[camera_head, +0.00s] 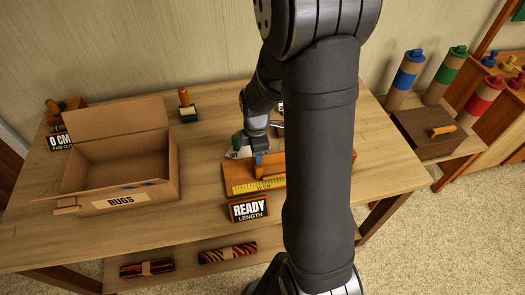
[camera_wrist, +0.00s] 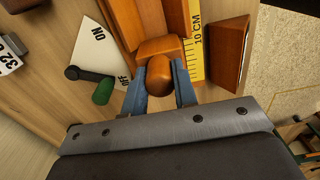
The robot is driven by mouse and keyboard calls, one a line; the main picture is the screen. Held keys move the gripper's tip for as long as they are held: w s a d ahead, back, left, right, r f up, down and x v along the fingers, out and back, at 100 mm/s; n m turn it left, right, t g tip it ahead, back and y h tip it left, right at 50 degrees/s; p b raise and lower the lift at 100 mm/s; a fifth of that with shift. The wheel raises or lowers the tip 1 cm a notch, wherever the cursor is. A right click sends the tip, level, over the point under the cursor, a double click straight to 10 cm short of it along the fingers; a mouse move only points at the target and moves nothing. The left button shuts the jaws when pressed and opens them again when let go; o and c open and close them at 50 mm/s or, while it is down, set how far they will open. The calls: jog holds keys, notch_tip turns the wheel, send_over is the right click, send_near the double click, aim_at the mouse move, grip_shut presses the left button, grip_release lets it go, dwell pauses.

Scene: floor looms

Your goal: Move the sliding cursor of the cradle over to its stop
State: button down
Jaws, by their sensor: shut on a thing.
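The cradle is an orange wooden piece with a yellow ruler along it (camera_head: 282,183), lying on the table behind the ready-length sign. In the head view my gripper (camera_head: 260,158) is at the cradle, partly hidden by my arm. I cannot tell which part is the stop.
An ON/OFF plate (camera_wrist: 98,42) with a green-knobbed lever (camera_wrist: 103,91) lies close left of my gripper. An open RUGS box (camera_head: 122,190) stands to the left. A READY LENGTH sign (camera_head: 249,210) stands at the front. Rolls (camera_head: 408,72) stand on the right bench.

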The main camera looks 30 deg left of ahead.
jog(key=s+a, duration=0.6)
jog(key=a, duration=0.1)
jog(key=shift+s, duration=0.4)
jog(key=c, duration=1.1)
grip_release()
jog(key=shift+c, duration=0.2)
jog(key=shift+r, duration=0.15)
notch_tip(320, 180, up, 17)
jog(key=shift+d, duration=0.1)
